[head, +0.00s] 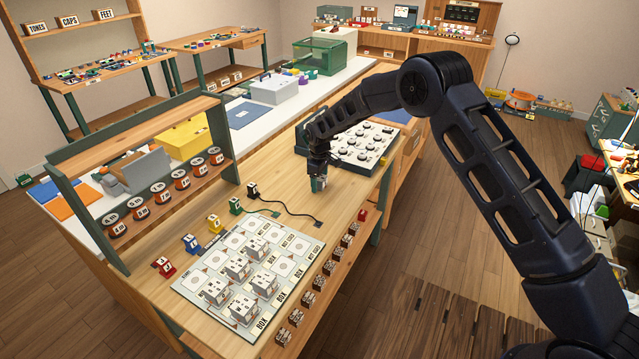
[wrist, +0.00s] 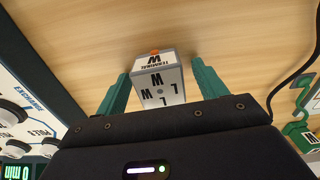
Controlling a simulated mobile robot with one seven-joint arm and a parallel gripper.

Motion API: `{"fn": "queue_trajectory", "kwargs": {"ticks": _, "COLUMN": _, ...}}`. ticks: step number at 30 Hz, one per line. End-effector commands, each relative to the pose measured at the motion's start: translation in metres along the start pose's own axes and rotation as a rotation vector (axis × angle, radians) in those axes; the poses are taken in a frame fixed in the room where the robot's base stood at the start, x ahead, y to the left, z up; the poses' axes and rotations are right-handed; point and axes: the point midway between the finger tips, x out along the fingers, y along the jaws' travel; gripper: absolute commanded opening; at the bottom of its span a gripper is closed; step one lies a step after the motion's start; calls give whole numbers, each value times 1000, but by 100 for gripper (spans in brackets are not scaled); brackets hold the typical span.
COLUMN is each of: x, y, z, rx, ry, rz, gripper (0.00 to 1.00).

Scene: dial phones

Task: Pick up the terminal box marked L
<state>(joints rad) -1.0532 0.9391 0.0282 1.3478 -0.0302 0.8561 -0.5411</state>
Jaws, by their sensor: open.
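A small white and grey terminal box (wrist: 158,85) stands on the wooden bench between my fingers in the wrist view. Its upside-down lettering reads "TERMINAL", with a large W or M and L-like marks; the exact label is hard to tell. An orange bit shows at its far edge. My gripper (wrist: 161,88) is open, with one green finger on each side of the box; I cannot tell whether either finger touches it. In the head view my gripper (head: 318,184) is low over the bench, mostly hiding the box.
A panel of round dials (head: 365,143) stands just behind my gripper. A black cable (head: 297,212) lies to the left. A board (head: 205,306) with several white boxes is at the front left. A small red block (head: 362,215) sits near the bench's right edge.

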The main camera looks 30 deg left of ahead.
Motion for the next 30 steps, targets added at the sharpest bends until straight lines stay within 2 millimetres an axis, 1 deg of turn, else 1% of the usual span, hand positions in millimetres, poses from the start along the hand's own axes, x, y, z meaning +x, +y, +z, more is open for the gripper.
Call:
{"fn": "queue_trajectory", "kwargs": {"ticks": 5, "x": 0, "y": 0, "z": 0, "rx": 1, "ry": 1, "rz": 0, "gripper": 71}}
{"fn": "queue_trajectory", "kwargs": {"ticks": 6, "x": 0, "y": 0, "z": 0, "rx": 1, "ry": 1, "rz": 0, "gripper": 67}}
{"fn": "queue_trajectory", "kwargs": {"ticks": 8, "x": 0, "y": 0, "z": 0, "rx": 1, "ry": 1, "rz": 0, "gripper": 55}}
{"fn": "queue_trajectory", "kwargs": {"ticks": 9, "x": 0, "y": 0, "z": 0, "rx": 1, "ry": 1, "rz": 0, "gripper": 47}}
{"fn": "queue_trajectory", "kwargs": {"ticks": 13, "x": 0, "y": 0, "z": 0, "rx": 1, "ry": 1, "rz": 0, "gripper": 22}}
{"fn": "queue_trajectory", "kwargs": {"ticks": 20, "x": 0, "y": 0, "z": 0, "rx": 1, "ry": 1, "rz": 1, "gripper": 21}}
{"fn": "queue_trajectory", "kwargs": {"ticks": 23, "x": -4, "y": 1, "z": 0, "rx": 1, "ry": 2, "rz": 1, "gripper": 21}}
{"fn": "queue_trajectory", "kwargs": {"ticks": 26, "x": -14, "y": 1, "z": 0, "rx": 1, "ry": 3, "rz": 2, "gripper": 21}}
{"fn": "queue_trajectory", "kwargs": {"ticks": 29, "x": -30, "y": 1, "z": 0, "rx": 2, "ry": 4, "rz": 2, "gripper": 21}}
{"fn": "queue_trajectory", "kwargs": {"ticks": 30, "x": -38, "y": 1, "z": 0, "rx": 3, "ry": 4, "rz": 2, "gripper": 21}}
